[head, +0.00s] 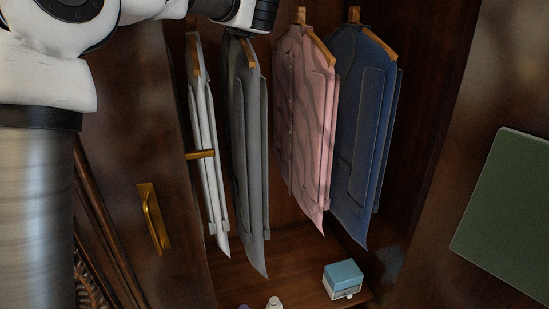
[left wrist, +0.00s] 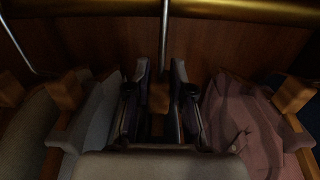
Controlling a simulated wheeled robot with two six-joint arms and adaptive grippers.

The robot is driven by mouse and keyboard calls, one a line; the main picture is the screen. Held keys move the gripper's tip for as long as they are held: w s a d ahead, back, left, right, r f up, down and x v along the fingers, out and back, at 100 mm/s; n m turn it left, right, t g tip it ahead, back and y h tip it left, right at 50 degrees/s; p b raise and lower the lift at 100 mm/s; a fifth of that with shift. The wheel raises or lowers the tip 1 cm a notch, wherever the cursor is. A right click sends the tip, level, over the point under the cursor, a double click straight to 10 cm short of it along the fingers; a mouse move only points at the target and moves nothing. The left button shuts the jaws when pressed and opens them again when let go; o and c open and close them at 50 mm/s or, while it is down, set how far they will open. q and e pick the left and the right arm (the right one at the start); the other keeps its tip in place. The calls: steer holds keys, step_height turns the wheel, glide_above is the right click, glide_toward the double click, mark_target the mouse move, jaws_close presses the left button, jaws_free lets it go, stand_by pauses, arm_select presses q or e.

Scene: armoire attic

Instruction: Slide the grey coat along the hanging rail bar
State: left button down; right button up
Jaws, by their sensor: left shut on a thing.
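The grey coat (head: 247,130) hangs in the armoire between the white coat (head: 205,140) and the pink coat (head: 305,130). In the head view my left arm comes in from the top left and its wrist end is over the grey coat's top; the fingertips are cut off or hidden there. In the left wrist view my left gripper (left wrist: 159,105) is shut on the grey coat's wooden hanger (left wrist: 158,97), below its thin metal hook (left wrist: 163,40). The brass rail bar (left wrist: 240,12) crosses the top of that view. My right gripper is not in view.
A blue coat (head: 365,130) hangs right of the pink one. The left door, with a brass handle (head: 153,218), stands beside the white coat. A blue-lidded box (head: 343,279) is on the armoire floor. A gap separates the grey and pink coats.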

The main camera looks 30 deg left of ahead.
arm_select(q)
steer(key=c, duration=0.9)
jaws_free()
steer(key=shift+s+a+f, duration=0.1)
steer(key=shift+s+a, duration=0.05)
steer(key=shift+c, duration=0.2)
steer(key=shift+f, duration=0.1)
steer(key=shift+s+d, duration=0.35)
steer(key=shift+s, duration=0.05)
steer(key=shift+s+d, duration=0.4)
steer(key=shift+s, duration=0.25)
steer(key=shift+s+d, duration=0.4)
steer(key=shift+s, duration=0.2)
steer(key=d, duration=0.1)
steer(key=s+d, duration=0.1)
steer(key=d, duration=0.2)
steer(key=shift+s+d, duration=0.2)
steer(key=shift+s, duration=0.2)
steer(key=shift+a, duration=0.3)
steer(key=shift+d, duration=0.1)
steer(key=shift+d, duration=0.1)
